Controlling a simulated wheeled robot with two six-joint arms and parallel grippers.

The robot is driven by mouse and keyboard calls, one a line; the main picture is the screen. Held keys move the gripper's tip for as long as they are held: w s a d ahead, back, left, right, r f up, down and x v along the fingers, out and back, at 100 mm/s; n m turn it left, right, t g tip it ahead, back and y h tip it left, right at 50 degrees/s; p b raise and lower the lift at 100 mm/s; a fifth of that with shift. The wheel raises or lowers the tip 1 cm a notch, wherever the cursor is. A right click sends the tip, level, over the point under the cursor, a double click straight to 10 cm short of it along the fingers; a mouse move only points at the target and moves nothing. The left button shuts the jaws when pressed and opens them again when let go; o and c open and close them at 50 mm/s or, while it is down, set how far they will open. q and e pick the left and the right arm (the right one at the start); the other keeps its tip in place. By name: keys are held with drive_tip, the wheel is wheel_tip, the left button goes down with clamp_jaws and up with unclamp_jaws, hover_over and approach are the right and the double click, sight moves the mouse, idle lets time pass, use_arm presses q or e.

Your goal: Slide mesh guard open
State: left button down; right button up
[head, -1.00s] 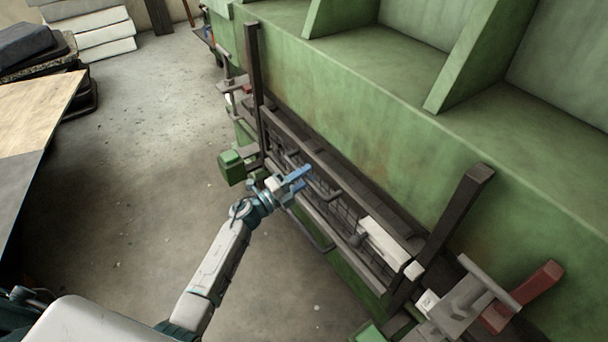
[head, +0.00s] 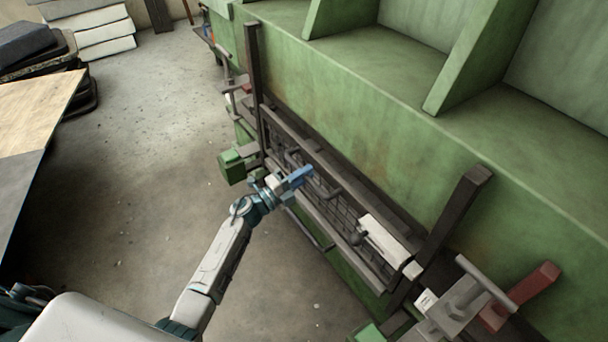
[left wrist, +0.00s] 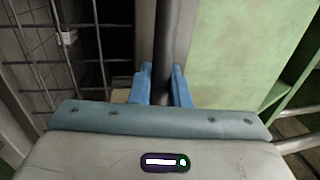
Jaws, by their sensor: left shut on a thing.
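The mesh guard (head: 342,212) is a dark wire grid in a frame along the front of the green machine (head: 400,130). Its mesh also shows at the left of the left wrist view (left wrist: 32,50). My left gripper (head: 301,177) is at the guard's front, left of its middle. In the left wrist view, its blue fingers (left wrist: 162,88) stand on both sides of a dark round bar (left wrist: 165,40) and are shut on it. This bar looks like the guard's handle. The fingers hide part of it. My right gripper is in neither view.
A white box (head: 386,238) sits at the guard's right end. Dark posts (head: 255,80) and (head: 455,222) rise at both ends. A red lever (head: 527,292) is at lower right. A green box (head: 232,167) juts out at left. Open concrete floor (head: 150,180) lies in front.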

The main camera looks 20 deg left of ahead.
use_arm(q)
wheel_tip(320, 180, up, 3)
drive_tip(key=shift+f+p, duration=0.2)
drive_tip(key=shift+p, duration=0.55)
wheel_tip(320, 180, up, 21)
drive_tip(key=p, duration=1.7)
drive_tip(key=shift+f, duration=0.2)
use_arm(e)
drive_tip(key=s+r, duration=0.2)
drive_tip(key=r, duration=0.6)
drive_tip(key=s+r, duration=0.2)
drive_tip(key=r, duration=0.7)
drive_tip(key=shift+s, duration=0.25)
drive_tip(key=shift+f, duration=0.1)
use_arm(q)
drive_tip(key=c, duration=1.4)
unclamp_jaws()
drive_tip(key=shift+f, duration=0.1)
drive_tip(key=b+v, duration=0.4)
drive_tip(key=v, duration=0.7)
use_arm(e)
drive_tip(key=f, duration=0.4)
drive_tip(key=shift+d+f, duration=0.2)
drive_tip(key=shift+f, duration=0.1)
use_arm(q)
drive_tip(key=shift+w, duration=0.1)
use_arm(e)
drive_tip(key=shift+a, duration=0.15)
